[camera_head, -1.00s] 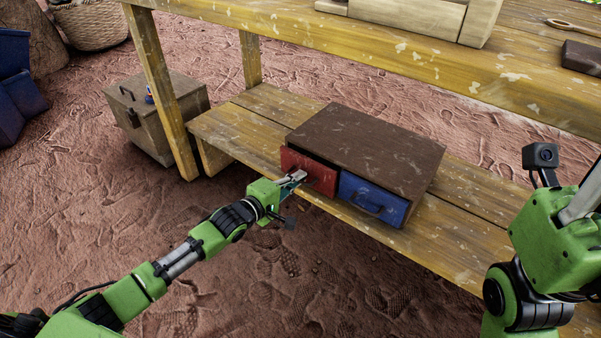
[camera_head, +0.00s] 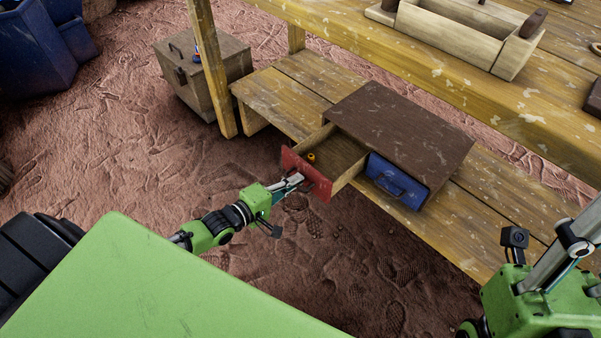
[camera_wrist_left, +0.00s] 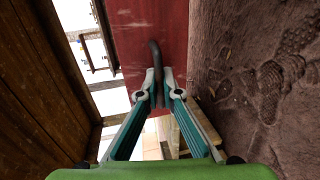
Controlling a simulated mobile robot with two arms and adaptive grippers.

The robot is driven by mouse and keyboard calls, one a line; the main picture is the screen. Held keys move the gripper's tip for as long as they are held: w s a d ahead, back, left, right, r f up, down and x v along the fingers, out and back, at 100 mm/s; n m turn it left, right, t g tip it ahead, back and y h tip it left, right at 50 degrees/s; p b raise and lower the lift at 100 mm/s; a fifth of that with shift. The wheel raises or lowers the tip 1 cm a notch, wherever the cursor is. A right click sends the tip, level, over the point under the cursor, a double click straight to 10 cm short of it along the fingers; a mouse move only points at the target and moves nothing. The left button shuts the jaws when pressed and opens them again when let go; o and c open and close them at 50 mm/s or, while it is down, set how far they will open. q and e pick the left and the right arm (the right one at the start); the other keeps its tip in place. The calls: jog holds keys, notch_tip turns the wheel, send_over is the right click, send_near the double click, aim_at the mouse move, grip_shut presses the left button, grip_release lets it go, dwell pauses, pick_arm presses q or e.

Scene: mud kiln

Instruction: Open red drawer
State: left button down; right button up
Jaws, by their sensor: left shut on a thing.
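The red drawer (camera_head: 306,176) is pulled well out of the brown cabinet (camera_head: 400,130), and its wooden inside shows. A small orange-yellow thing (camera_head: 311,157) lies in it near the front. My left gripper (camera_head: 298,181) is shut on the drawer's handle at the red front. In the left wrist view, the fingers (camera_wrist_left: 159,88) close around the dark curved handle (camera_wrist_left: 155,58) on the red front (camera_wrist_left: 130,45). The blue drawer (camera_head: 396,182) beside it is shut. My right arm shows at the lower right; its fingers are not in view.
The cabinet stands on the low wooden shelf (camera_head: 290,97) under a table (camera_head: 440,65). A table leg (camera_head: 212,70) and a wooden box (camera_head: 205,80) stand to the left. An open wooden toolbox (camera_head: 460,35) is on the tabletop. Bare ground lies before the drawer.

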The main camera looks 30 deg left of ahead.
pick_arm(q)
jog(key=shift+s, duration=0.1)
jog(key=c, duration=2.2)
grip_release()
jog(key=v, duration=1.2)
